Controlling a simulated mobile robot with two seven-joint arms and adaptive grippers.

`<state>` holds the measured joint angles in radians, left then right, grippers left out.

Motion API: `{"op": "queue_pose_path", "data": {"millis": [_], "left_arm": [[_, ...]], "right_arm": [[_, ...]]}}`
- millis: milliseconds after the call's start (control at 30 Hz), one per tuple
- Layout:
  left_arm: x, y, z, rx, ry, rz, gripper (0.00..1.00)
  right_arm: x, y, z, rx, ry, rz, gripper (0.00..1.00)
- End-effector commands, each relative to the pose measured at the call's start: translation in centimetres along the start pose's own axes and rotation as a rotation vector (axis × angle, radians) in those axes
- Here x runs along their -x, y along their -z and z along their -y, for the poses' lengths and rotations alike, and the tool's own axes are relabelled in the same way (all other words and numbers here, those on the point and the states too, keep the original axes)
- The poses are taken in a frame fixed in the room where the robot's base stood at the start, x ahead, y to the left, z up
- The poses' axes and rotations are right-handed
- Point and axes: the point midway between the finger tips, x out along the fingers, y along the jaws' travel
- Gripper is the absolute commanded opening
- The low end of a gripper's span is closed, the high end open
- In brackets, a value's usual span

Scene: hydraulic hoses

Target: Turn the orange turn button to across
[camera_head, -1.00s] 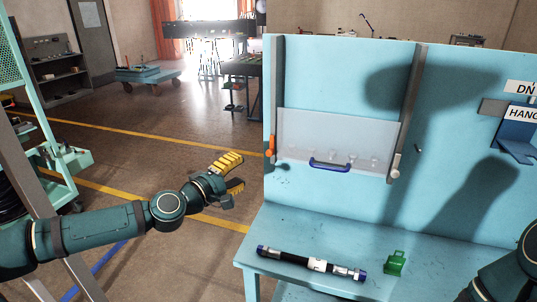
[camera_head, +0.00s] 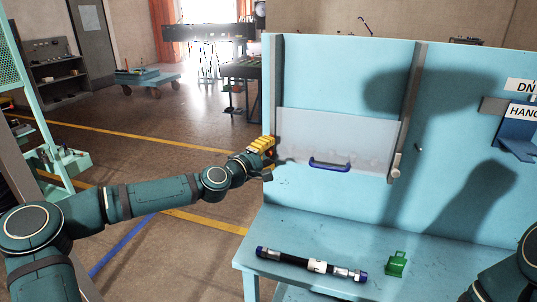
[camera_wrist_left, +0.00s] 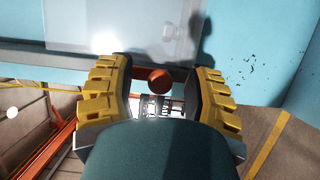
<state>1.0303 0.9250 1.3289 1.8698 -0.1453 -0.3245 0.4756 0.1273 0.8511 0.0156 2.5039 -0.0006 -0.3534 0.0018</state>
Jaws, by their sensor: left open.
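The orange turn button (camera_wrist_left: 160,80) shows in the left wrist view as a rounded orange end between my two yellow-padded fingers, with gaps on both sides. In the head view my left gripper (camera_head: 267,157) is at the left rail of the blue panel and largely hides the button. The gripper is open around it; whether a finger touches it cannot be seen. A clear cover (camera_head: 335,140) with a blue handle (camera_head: 330,164) spans between the two rails. The button's present angle is hard to tell. My right gripper is out of view.
A pale turn button (camera_head: 395,168) sits on the right rail. A black hose (camera_head: 310,264) with blue end caps and a green block (camera_head: 396,264) lie on the blue bench (camera_head: 340,232). A blue hanger (camera_head: 517,140) is at the right. Open floor lies left of the bench.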

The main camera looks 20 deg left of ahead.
Motion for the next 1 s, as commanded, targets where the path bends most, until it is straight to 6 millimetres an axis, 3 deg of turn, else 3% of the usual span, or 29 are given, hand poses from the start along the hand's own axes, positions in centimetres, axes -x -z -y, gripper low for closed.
{"op": "queue_pose_path", "data": {"millis": [233, 367, 400, 767, 1000], "left_arm": [[-0.02, 0.01, 0.01, 0.000, 0.000, 0.000, 0.51], [-0.01, 0.01, 0.02, 0.000, 0.000, 0.000, 0.05], [-0.01, 0.01, 0.02, 0.000, 0.000, 0.000, 0.00], [0.00, 0.00, -0.05, -0.026, 0.010, 0.000, 0.00], [0.00, 0.01, -0.14, -0.141, 0.058, 0.000, 0.00]], "right_arm": [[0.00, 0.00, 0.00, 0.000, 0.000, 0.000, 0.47], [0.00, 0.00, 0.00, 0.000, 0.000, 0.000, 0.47], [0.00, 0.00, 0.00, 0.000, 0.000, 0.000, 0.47], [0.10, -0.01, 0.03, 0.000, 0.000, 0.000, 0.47], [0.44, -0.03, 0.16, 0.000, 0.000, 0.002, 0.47]]}}
